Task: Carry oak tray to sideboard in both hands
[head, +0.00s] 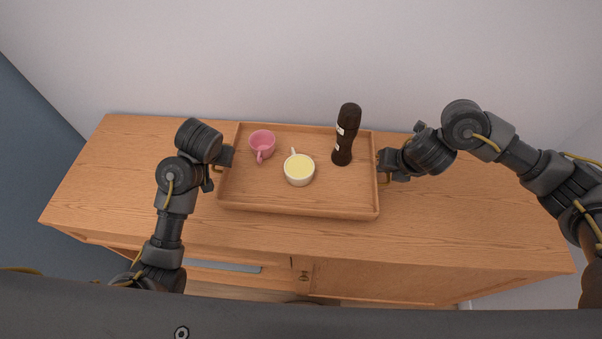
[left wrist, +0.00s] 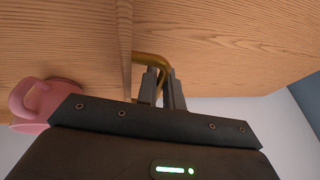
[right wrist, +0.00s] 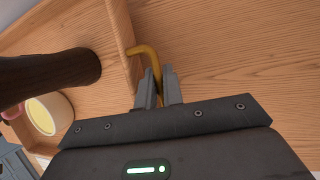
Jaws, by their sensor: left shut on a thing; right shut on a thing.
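The oak tray (head: 300,206) is over the sideboard top (head: 480,225); I cannot tell whether it rests on it or is just above. The tray looks level and holds a pink cup (head: 262,143), a white cup with pale yellow contents (head: 299,169) and an upright dark bottle (head: 346,135). My left gripper (head: 219,168) is shut on the tray's left brass handle (left wrist: 150,60). My right gripper (head: 383,178) is shut on the right brass handle (right wrist: 146,51). Fingers on both handles show in the wrist views.
The sideboard top is bare left (head: 110,180) and right of the tray. A pale wall (head: 300,60) stands close behind it. Sideboard doors and a small knob (head: 304,275) show below the front edge.

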